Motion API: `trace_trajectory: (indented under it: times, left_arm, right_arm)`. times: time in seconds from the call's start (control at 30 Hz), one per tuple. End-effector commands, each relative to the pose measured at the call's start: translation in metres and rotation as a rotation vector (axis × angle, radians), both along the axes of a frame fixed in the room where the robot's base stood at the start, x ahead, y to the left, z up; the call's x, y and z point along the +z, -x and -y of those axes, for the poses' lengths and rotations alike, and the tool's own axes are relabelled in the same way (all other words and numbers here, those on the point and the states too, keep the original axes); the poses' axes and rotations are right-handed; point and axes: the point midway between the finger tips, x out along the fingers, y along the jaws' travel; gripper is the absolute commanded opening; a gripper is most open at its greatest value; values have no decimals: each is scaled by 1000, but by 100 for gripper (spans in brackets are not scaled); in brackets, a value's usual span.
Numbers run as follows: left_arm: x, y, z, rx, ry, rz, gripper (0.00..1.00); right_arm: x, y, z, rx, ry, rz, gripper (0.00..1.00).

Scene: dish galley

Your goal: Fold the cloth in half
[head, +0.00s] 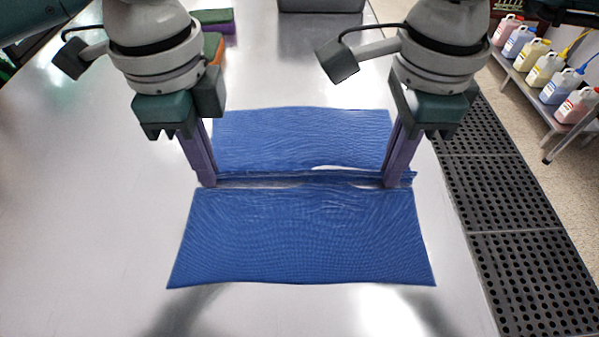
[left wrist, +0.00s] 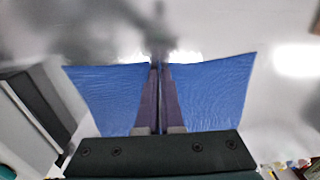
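The blue cloth (head: 305,240) lies on the shiny metal table, with a flat near part and a far part behind my grippers. Between them a narrow strip of the cloth is drawn up in a ridge, with pale gaps beside it. My left gripper (head: 208,184) is at the left end of this strip and my right gripper (head: 393,184) at its right end. Both point down, and their fingers look shut on the cloth. In the left wrist view the left fingers (left wrist: 159,128) are close together with cloth on both sides; the pinched part is hidden between them.
The table (head: 90,210) is bare to the left and in front of the cloth. A green and purple block (head: 214,22) and a grey container (head: 322,5) stand at the back. Black perforated matting (head: 515,220) runs along the right, with a shelf of several bottles (head: 540,68) beyond.

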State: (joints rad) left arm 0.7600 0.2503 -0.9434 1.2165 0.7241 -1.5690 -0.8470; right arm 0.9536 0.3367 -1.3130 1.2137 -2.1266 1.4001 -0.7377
Motion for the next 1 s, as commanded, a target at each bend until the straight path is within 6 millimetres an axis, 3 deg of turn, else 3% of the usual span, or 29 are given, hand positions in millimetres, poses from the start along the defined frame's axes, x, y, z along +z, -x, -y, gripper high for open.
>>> trace_trajectory:
  times: [0.37, 0.8, 1.0]
  left_arm:
    - [1, 1, -1, 0, -2, -3, 0]
    - [42, 0, 0, 0, -1, -1, 0]
    - [46, 0, 0, 0, -1, -1, 0]
  right_arm:
    - [2, 1, 1, 0, 2, -2, 0]
    - [42, 0, 0, 0, 1, -1, 0]
    - [46, 0, 0, 0, 1, 0, 0]
